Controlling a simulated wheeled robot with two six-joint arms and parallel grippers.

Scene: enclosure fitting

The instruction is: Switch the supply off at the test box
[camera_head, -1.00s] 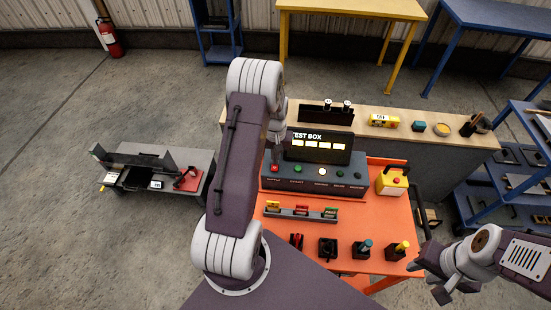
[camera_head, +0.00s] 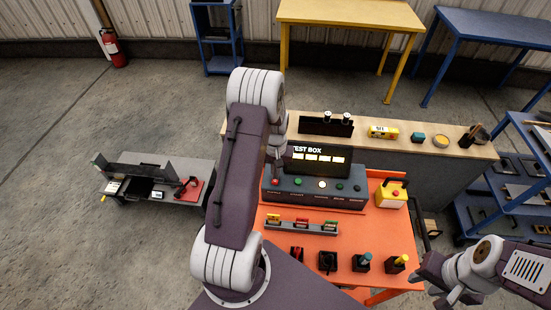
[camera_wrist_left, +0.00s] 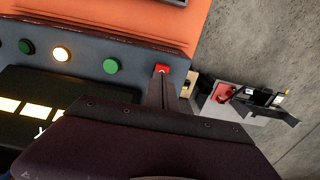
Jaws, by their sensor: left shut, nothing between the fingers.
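The test box (camera_head: 315,198) is a dark grey console with a lit display and a row of round buttons on the orange bench. Its red supply button (camera_head: 275,183) sits at the left end of the row; it also shows in the left wrist view (camera_wrist_left: 162,69). My left gripper (camera_head: 275,167) is shut and empty over that end of the box. In the left wrist view its fingertips (camera_wrist_left: 160,78) are right at the red button and partly cover it; I cannot tell whether they touch. My right gripper (camera_head: 458,296) hangs at the lower right, away from the box; its opening is unclear.
Green buttons (camera_head: 298,182) and a lit white button (camera_head: 322,184) share the row. A yellow box with a red button (camera_head: 392,193) stands at the right. A rack of coloured parts (camera_head: 302,226) and several dark holders lie in front.

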